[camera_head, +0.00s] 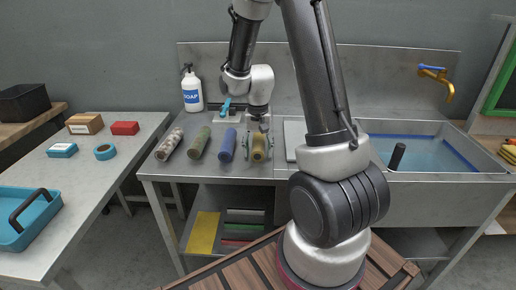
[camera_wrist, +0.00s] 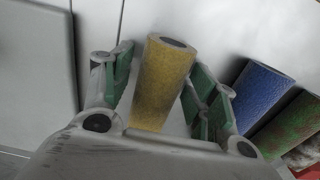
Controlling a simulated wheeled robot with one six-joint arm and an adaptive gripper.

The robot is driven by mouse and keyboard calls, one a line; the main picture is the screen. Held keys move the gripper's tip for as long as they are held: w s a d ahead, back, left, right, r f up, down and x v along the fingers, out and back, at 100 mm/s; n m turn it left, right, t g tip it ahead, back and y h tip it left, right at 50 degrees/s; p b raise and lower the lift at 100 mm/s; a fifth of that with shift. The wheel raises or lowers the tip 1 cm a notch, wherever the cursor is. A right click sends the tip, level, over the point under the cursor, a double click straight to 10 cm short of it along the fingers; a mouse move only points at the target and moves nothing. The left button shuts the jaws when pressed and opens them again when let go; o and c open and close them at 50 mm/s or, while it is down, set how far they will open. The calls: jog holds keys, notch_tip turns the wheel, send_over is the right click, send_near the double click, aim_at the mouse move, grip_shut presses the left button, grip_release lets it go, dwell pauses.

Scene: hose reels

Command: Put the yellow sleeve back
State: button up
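The yellow sleeve (camera_head: 259,151) lies on the metal counter, at the right end of a row of sleeves. In the wrist view the yellow sleeve (camera_wrist: 163,85) lies between the two green-padded fingers of my gripper (camera_wrist: 163,62). Narrow gaps show on both sides, so the fingers are open around it. In the head view my gripper (camera_head: 258,144) is down at the sleeve, one finger on each side. The sleeve's near end in the wrist view is hidden by my gripper's body.
Left of it lie a blue sleeve (camera_head: 227,145), a green one (camera_head: 199,143) and a speckled one (camera_head: 169,144). A soap bottle (camera_head: 192,90) stands behind. A pale board (camera_head: 296,138) and a sink (camera_head: 430,160) with a black upright handle (camera_head: 397,156) are to the right.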

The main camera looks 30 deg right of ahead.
notch_tip(320, 180, up, 12)
jog(key=s+a+r+n+t, duration=0.1)
jog(key=s+r+n+t, duration=0.1)
jog(key=s+r, duration=0.4)
jog(key=s+a+r+n+t, duration=0.2)
jog(key=s+r+n, duration=0.2)
jog(key=s, duration=1)
jog(key=shift+s+r+n, duration=0.25)
jog(key=shift+r+n, duration=0.15)
jog(key=shift+r, duration=0.55)
